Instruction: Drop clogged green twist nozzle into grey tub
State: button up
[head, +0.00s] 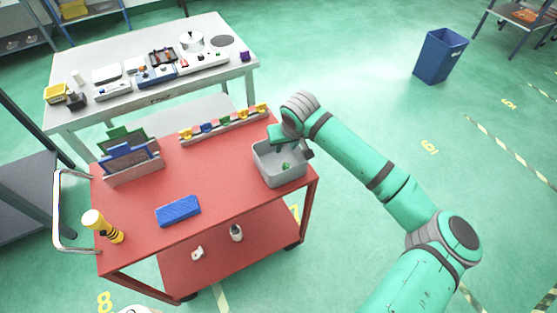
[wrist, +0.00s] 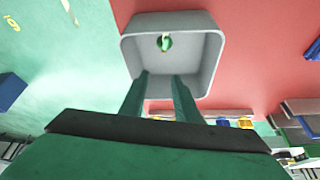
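The grey tub (head: 265,172) stands at the right end of the red cart's top. It also shows in the wrist view (wrist: 207,62), open side facing the camera. A small green nozzle (wrist: 164,42) with a pale spot lies on the tub's floor, apart from my fingers. It shows as a small green shape in the head view (head: 286,166). My gripper (wrist: 160,75) is over one side of the tub. Its two green fingers are spread with nothing between them.
A rail (head: 225,124) with several yellow, blue and green pieces runs along the cart's back edge. A blue box (head: 178,211), a yellow-and-black bottle (head: 103,226) and a rack of green and blue panels (head: 133,170) are on the cart (head: 222,178). The cart's middle is clear.

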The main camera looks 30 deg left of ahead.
jog(key=v, duration=1)
jog(key=shift+r, duration=0.2)
jog(key=shift+s+d, duration=0.1)
